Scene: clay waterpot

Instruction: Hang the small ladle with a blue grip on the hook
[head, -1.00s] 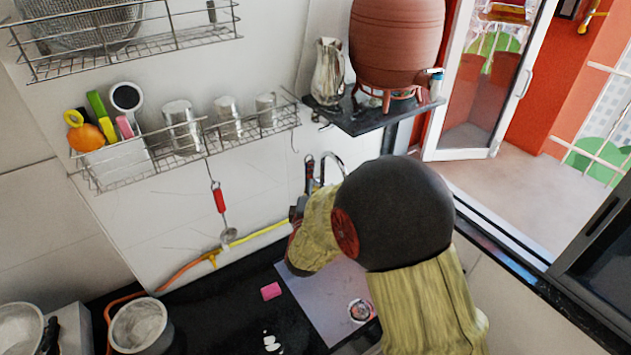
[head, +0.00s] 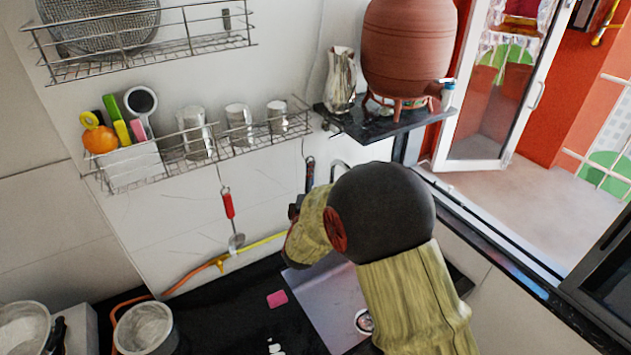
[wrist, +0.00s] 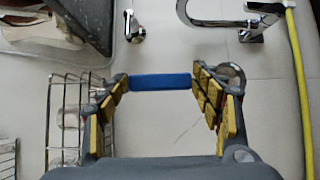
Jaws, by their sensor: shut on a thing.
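My gripper (wrist: 160,85) is shut on the blue grip of the small ladle (wrist: 160,82), which lies across between the fingertips in the wrist view. A round metal part by the right finger looks like the ladle's bowl, partly hidden. My arm hides the lower ladle there. The target hook is too thin to place surely; it appears to be near the rack's right end.
A red-gripped ladle (head: 229,206) hangs below the rack. Steel cups stand in the rack. A clay waterpot (head: 410,50) and a metal jug (head: 341,80) stand on a dark shelf (head: 362,126). A tap (wrist: 235,25) and yellow hose (wrist: 298,90) are close by.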

